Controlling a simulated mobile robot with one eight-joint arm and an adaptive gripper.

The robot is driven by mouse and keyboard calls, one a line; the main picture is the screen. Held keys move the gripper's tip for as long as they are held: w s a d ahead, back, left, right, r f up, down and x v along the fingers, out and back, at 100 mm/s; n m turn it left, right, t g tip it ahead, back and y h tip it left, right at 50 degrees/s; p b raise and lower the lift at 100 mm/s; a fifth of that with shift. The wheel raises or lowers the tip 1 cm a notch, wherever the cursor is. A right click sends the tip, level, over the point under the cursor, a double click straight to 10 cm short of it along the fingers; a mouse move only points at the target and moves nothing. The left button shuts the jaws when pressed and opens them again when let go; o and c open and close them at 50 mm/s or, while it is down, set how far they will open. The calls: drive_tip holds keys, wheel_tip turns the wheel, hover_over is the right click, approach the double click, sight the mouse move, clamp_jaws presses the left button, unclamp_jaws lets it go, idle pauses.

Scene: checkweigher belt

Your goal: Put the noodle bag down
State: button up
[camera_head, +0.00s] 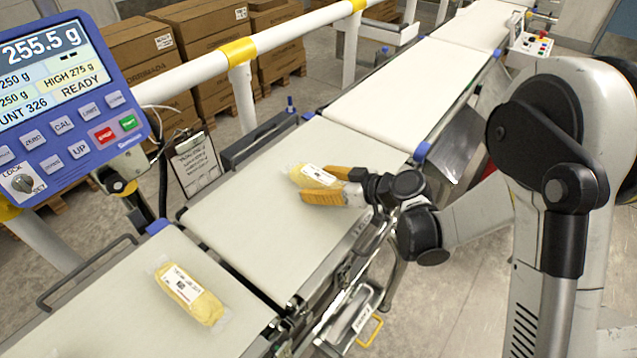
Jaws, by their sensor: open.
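A noodle bag (309,176), yellow in clear wrap with a white label, lies on the middle white belt (250,215). My gripper (314,185) is over the belt at this bag, with its yellow fingers open. One finger reaches along the bag's far right side and the other is at its near end. I cannot tell whether either finger touches the bag. A second noodle bag (189,292) lies on the nearest belt section (110,290), apart from my gripper.
A blue display (60,95) reading 255.5 g stands at the upper left. A white rail (290,32) with yellow joints runs behind the belts, with cardboard boxes (205,45) beyond. A clipboard (196,160) hangs beside the belt. The far belt (405,85) is clear.

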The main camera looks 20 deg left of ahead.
drive_tip(key=shift+d+r, duration=0.2)
drive_tip(key=shift+r, duration=0.05)
drive_tip(key=p+v, duration=0.3)
drive_tip(key=v, duration=0.8)
drive_tip(key=shift+s+d+p, duration=0.2)
drive_tip(key=shift+d+p, duration=0.05)
drive_tip(key=shift+p, duration=0.05)
drive_tip(key=shift+d+r, duration=0.1)
drive_tip(key=shift+r, duration=0.1)
drive_tip(key=s+d+r+m+t+h, duration=0.1)
drive_tip(key=s+d+r+m+h, duration=0.2)
drive_tip(key=d, duration=0.5)
drive_tip(key=s+d+r+m+t+h, duration=0.1)
drive_tip(key=s+d+r+m+h, duration=0.3)
drive_tip(key=s+d, duration=0.4)
drive_tip(key=s+d+r+m+h, duration=0.3)
drive_tip(key=s+d+m+h, duration=0.2)
drive_tip(key=d+m, duration=0.2)
drive_tip(key=shift+s+d+r+t, duration=0.25)
drive_tip(key=shift+d+t, duration=0.15)
drive_tip(key=shift+d, duration=0.15)
